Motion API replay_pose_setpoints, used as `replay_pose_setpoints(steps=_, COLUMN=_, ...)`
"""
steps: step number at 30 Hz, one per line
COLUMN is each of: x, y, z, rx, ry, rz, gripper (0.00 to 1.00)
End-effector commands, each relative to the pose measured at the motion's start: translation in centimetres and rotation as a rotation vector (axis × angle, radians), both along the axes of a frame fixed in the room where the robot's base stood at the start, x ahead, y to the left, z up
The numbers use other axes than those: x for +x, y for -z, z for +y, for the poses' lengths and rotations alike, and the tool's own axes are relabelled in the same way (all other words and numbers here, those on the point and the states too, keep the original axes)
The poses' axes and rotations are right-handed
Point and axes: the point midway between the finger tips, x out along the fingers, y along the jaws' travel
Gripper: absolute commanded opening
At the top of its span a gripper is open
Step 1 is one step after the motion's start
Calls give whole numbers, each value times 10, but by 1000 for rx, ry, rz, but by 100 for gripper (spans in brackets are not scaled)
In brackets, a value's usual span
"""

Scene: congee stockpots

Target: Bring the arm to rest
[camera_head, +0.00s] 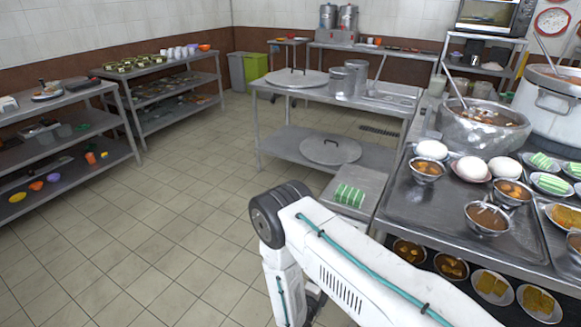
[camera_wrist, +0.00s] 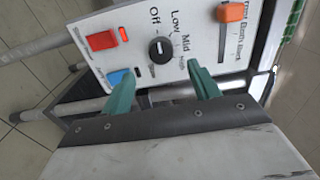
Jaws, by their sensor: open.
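My gripper (camera_wrist: 158,88) shows in the wrist view with its two green fingers spread apart and nothing between them. Beyond the fingers is a white control panel (camera_wrist: 140,60) with a black knob (camera_wrist: 160,50) marked Off, Low, Mid and High. The panel also has a red switch (camera_wrist: 102,40), a blue switch (camera_wrist: 120,78) and an orange slider (camera_wrist: 231,12). I cannot tell whether a finger touches the panel. In the head view my white arm reaches up from the bottom right and bends down at a black joint; the gripper is hidden there.
A steel counter (camera_head: 398,212) with bowls, plates and a large soup pot (camera_head: 484,128) stands at the right. A steel table (camera_head: 290,92) with lids and pots is at the back middle. Shelves (camera_head: 75,93) line the left. The tiled floor (camera_head: 150,220) at left is clear.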

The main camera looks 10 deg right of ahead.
Motion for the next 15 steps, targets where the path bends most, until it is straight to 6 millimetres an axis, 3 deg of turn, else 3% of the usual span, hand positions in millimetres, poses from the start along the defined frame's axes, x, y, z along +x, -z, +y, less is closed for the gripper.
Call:
replay_pose_setpoints(steps=5, x=-4, y=3, z=-6, rx=93, ry=32, rz=-53, gripper=61)
replay_pose_setpoints(steps=8, x=-29, y=5, z=-29, rx=174, ry=149, rz=-106, gripper=61)
replay_pose_setpoints(steps=15, x=-59, y=-59, z=-63, rx=374, ry=473, rz=-378, gripper=61)
